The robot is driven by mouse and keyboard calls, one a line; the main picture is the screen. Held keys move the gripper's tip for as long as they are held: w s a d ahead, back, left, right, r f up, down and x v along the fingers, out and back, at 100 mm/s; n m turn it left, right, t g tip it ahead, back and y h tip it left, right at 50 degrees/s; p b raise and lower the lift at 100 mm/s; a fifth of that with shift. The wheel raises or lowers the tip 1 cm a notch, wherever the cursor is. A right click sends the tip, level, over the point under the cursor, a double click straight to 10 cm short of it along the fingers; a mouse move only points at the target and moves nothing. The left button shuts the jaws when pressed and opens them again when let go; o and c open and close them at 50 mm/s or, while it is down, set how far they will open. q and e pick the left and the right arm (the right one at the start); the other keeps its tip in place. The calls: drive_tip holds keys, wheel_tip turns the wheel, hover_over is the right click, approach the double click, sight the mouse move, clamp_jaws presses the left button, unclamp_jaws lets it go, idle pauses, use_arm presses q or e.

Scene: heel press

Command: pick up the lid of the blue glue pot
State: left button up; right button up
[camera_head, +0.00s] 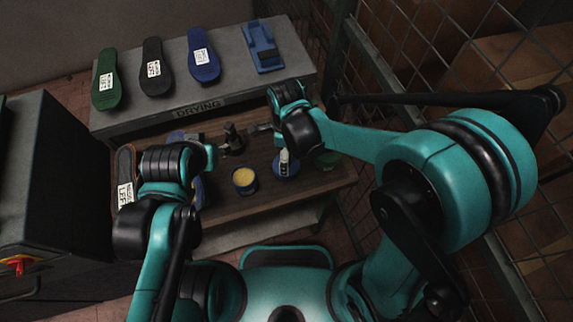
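An open round pot (244,181) with a dark blue side and yellow contents stands near the front middle of the wooden bench. To its right is a round blue piece (286,168) with an upright white part on it; I cannot tell if it is the pot's lid. My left gripper (219,150) is above the bench, left of and behind the open pot. My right gripper (262,128) reaches left over the back of the bench, apart from the pot. A small dark upright object (232,138) shows between the grippers. The fingertips are too small to read.
A grey shelf marked DRYING (211,107) stands behind the wooden bench (264,205), with green, black and blue soles and a blue holder (263,48). A wire mesh fence (380,70) bounds the right; a dark cabinet (60,170) the left.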

drive_tip(key=f+b, duration=0.1)
drive_tip(key=f, duration=0.3)
drive_tip(key=shift+s, duration=0.2)
drive_tip(key=shift+s, duration=0.15)
drive_tip(key=c, duration=1.2)
